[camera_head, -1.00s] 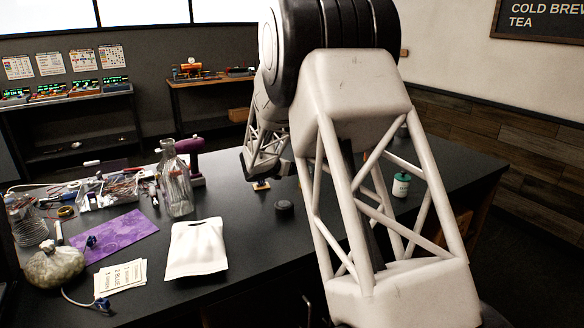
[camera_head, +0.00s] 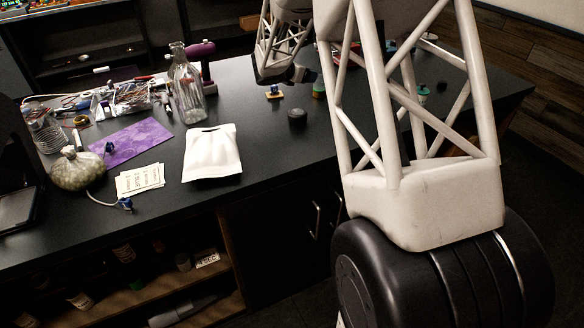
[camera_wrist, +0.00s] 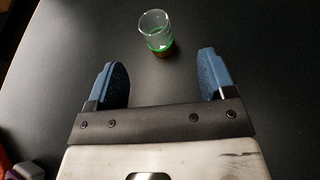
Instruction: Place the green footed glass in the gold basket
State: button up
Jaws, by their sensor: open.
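The green footed glass (camera_wrist: 156,34) stands upright on the black table in the wrist view. It is clear above and green near its base. My gripper (camera_wrist: 163,75) is open, with two blue-padded fingers spread apart. The glass is beyond the fingertips, roughly centred between them, and nothing is between the fingers. In the head view my gripper (camera_head: 298,76) is low over the far part of the table, small and partly hidden by my arm. A green bit (camera_head: 319,87) beside it may be the glass. I cannot make out a gold basket in either view.
A black puck (camera_head: 297,117) and a small blue-topped piece (camera_head: 274,91) stand near my gripper. A glass bottle (camera_head: 187,90), white pouch (camera_head: 212,153), purple cloth (camera_head: 130,142) and stuffed round bag (camera_head: 77,170) occupy the left. The table's front middle is clear.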

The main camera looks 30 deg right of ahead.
jog(key=s+a+r+m+g+y, duration=0.1)
jog(key=s+a+r+m+y, duration=0.2)
jog(key=s, duration=0.5)
jog(key=s+a+r+m+g, duration=0.1)
jog(key=s+a+r+m, duration=0.25)
jog(key=s+a, duration=0.35)
jog(key=s+a+r+m+g+y, duration=0.1)
jog(key=s+a+r+m+y, duration=0.15)
jog(key=s+m, duration=0.45)
jog(key=s+a+m+y, duration=0.2)
jog(key=s+a, duration=0.4)
jog(key=s, duration=0.4)
jog(key=s+a+f+m+y, duration=0.1)
jog(key=s+a+m+y, duration=0.1)
jog(key=s+a, duration=0.4)
jog(key=s+a+m+y, duration=0.3)
jog(key=s+a, duration=0.3)
jog(key=s, duration=0.7)
jog(key=shift+s+f+m+t, duration=0.4)
jog(key=shift+m, duration=0.25)
